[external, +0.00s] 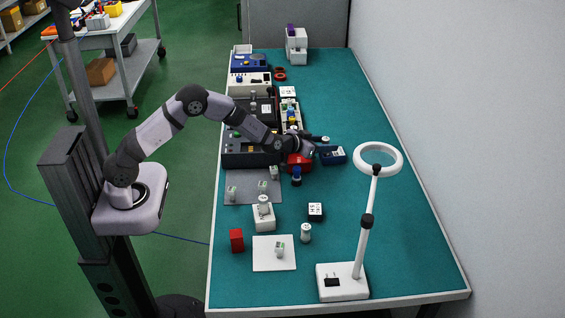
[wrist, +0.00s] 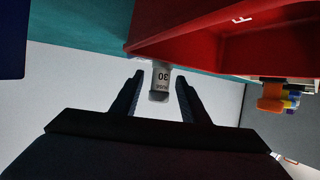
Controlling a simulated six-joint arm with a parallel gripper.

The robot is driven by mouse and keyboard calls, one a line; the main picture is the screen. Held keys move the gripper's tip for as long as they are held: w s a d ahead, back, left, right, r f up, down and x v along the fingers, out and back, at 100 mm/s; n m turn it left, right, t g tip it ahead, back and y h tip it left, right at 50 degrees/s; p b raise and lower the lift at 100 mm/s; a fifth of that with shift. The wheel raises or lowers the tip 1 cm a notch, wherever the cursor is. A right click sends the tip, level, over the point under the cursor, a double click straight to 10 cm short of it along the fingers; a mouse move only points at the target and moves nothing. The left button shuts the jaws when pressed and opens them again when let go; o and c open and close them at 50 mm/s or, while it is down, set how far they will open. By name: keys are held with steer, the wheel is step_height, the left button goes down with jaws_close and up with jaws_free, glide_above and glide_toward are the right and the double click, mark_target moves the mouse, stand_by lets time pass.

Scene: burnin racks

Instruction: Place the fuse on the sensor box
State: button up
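In the wrist view a fuse (wrist: 160,82), a pale cylinder marked 30 with a dark end, sits between the two fingers of my gripper (wrist: 158,98). The fingers are open, with a visible gap on each side of the fuse. The far end of the fuse meets the edge of the red bin in the picture; I cannot tell whether they touch. In the external view my gripper (external: 318,143) is low over the table, beside the red bin and a dark blue box with a white label (external: 332,156). I cannot tell which box is the sensor box.
The red bin (external: 299,162) also fills the top of the wrist view (wrist: 220,40). A magnifier lamp (external: 342,282) stands at front right.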

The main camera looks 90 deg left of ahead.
steer(key=shift+r, duration=0.1)
steer(key=shift+r, duration=0.2)
steer(key=b+v, duration=0.1)
steer(key=v, duration=1.1)
steer(key=shift+b, duration=0.4)
